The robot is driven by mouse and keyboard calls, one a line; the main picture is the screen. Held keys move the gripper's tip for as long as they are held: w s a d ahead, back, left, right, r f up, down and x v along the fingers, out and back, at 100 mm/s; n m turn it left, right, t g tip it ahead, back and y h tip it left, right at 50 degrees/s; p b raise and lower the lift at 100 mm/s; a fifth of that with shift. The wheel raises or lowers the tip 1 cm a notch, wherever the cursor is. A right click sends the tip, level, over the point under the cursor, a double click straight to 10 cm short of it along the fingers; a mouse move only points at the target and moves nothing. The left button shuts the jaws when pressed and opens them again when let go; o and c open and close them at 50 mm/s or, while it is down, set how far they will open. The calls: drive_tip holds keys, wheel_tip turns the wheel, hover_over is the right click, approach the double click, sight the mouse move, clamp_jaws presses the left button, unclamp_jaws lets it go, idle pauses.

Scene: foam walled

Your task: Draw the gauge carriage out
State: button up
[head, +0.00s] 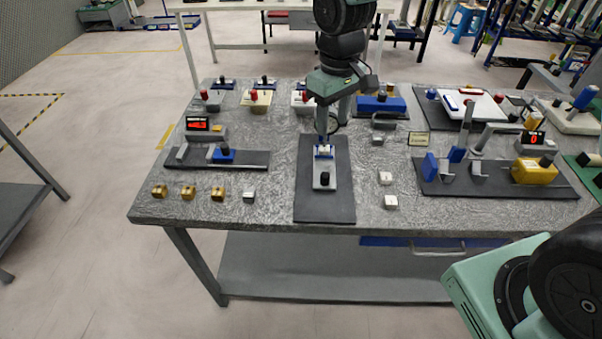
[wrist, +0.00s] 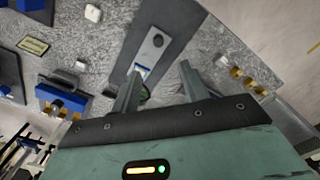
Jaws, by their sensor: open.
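A small blue carriage with a dark knob (head: 222,154) sits on a dark rail plate on the left of the table, in front of a box with a red digital readout (head: 198,124). I cannot tell for sure that it is the gauge carriage. My gripper (head: 323,140) points down over the far end of a grey block with a black knob (head: 325,178), to the right of the blue carriage. The block's blue-and-white end (wrist: 142,70) shows just beyond the fingers.
The block lies on a dark mat (head: 324,212). Brass cubes (head: 188,192) and a silver cube (head: 249,196) stand front left, white cubes (head: 391,202) right of the mat. A second readout (head: 530,138) and a yellow block (head: 535,171) stand at the right. The front edge is mostly clear.

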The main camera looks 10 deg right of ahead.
drive_tip(key=w, duration=0.1)
drive_tip(key=p, duration=0.3)
approach(325, 174)
wheel_tip(325, 174, down, 9)
drive_tip(key=shift+s+f, duration=0.1)
